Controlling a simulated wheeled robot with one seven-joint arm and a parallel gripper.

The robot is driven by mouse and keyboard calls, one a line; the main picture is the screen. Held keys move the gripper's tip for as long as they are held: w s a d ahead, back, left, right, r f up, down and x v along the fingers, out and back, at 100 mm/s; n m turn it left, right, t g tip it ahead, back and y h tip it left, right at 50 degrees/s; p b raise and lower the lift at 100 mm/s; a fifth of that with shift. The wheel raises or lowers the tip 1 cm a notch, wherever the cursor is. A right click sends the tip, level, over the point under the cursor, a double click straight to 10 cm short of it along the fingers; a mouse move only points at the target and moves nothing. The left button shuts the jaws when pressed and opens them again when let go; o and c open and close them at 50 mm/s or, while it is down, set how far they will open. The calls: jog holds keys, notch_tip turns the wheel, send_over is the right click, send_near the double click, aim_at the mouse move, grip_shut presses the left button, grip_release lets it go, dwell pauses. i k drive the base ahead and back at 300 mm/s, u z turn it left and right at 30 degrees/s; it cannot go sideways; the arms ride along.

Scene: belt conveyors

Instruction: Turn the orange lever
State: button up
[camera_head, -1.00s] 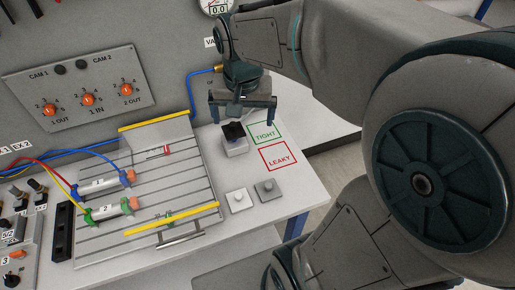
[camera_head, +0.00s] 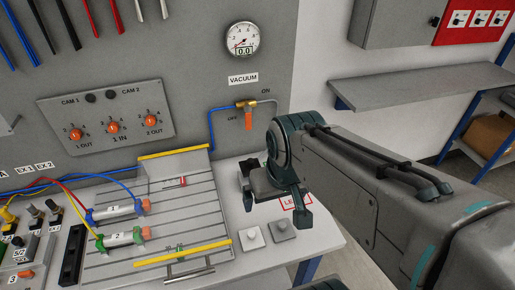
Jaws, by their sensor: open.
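The orange lever (camera_head: 248,120) hangs downward from a brass valve (camera_head: 246,104) on the grey back panel, under the VACUUM label. OFF is printed to its left and ON to its upper right. My gripper (camera_head: 277,210) is open with its fingers pointing down, over the right part of the table. It is below and to the right of the lever, and apart from it. The black-topped block seen earlier is mostly hidden behind my gripper.
A vacuum gauge (camera_head: 241,39) reading 0.0 is above the valve, and a blue hose (camera_head: 211,130) runs from it. A slotted plate (camera_head: 170,215) with two cylinders fills the table's middle. Two button boxes (camera_head: 251,238) stand in front of my gripper. A shelf (camera_head: 420,85) is at right.

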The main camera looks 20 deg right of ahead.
aim_at(247, 108)
jog(key=u, duration=0.05)
jog(key=k, duration=0.5)
jog(key=u, duration=2.35)
jog(key=k, duration=1.3)
jog(key=z, duration=1.65)
jog(key=i, duration=1)
